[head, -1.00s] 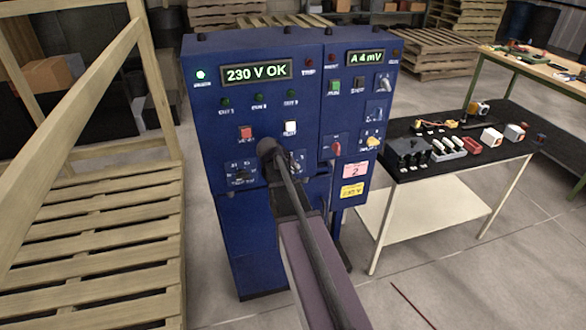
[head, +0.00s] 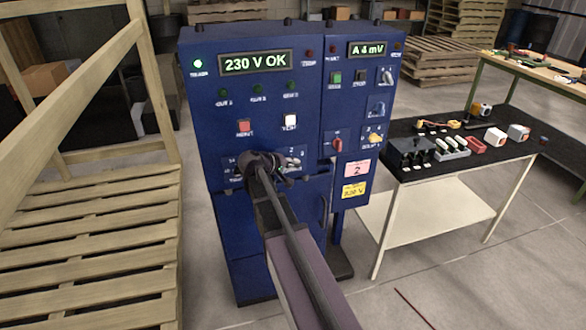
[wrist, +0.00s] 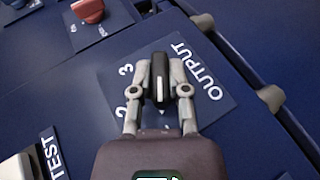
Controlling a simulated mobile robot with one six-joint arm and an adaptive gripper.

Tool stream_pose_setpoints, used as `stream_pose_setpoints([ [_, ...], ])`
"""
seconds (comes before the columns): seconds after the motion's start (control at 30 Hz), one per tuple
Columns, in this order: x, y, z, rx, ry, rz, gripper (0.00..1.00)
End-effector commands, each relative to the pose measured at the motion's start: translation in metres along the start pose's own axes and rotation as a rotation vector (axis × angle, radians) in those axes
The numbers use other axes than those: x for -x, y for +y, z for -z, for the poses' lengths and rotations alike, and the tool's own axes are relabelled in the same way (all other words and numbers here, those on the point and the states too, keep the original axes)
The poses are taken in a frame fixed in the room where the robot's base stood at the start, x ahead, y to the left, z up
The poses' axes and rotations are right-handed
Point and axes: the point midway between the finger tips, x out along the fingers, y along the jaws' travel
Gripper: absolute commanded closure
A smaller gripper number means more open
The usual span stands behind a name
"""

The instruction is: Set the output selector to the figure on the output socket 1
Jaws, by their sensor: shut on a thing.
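The output selector is a black knob (wrist: 159,78) with a white pointer line, on a dark blue plate marked OUTPUT (wrist: 112,88) in the wrist view. Figures 2 and 3 show to the left of the knob; the rest of the scale is hidden by my gripper. My gripper (wrist: 160,90) is shut on the knob, one finger on each side. In the head view my gripper (head: 286,167) is at the lower middle of the blue cabinet (head: 225,110) and covers part of the selector. A pink label (head: 357,168) on the cabinet reads 2. I cannot make out which socket it marks.
A white TEST button (wrist: 18,168) and a red knob (wrist: 88,10) are near the selector in the wrist view. The cabinet display (head: 255,63) reads 230 V OK. A wooden pallet frame (head: 95,220) stands left, a black-topped table (head: 440,175) right.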

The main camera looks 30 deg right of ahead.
Motion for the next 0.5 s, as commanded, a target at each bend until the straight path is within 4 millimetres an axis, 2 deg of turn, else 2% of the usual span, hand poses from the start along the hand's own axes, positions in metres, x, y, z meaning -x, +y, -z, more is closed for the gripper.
stream_pose_setpoints([
  [0.03,-0.0009,0.0018,0.0074,0.004,0.015,-0.009,1.0],
  [0.23,-0.0009,0.0024,0.0075,0.005,0.014,-0.009,1.0],
  [0.27,-0.0009,0.0024,0.0076,0.005,0.014,-0.009,0.73],
  [0.3,-0.0009,0.0023,0.0076,0.005,0.014,-0.008,0.61],
  [0.37,-0.0009,0.0021,0.0076,0.004,0.014,-0.007,0.44],
  [0.5,-0.0006,0.0011,0.0074,0.004,0.015,-0.004,0.44],
])
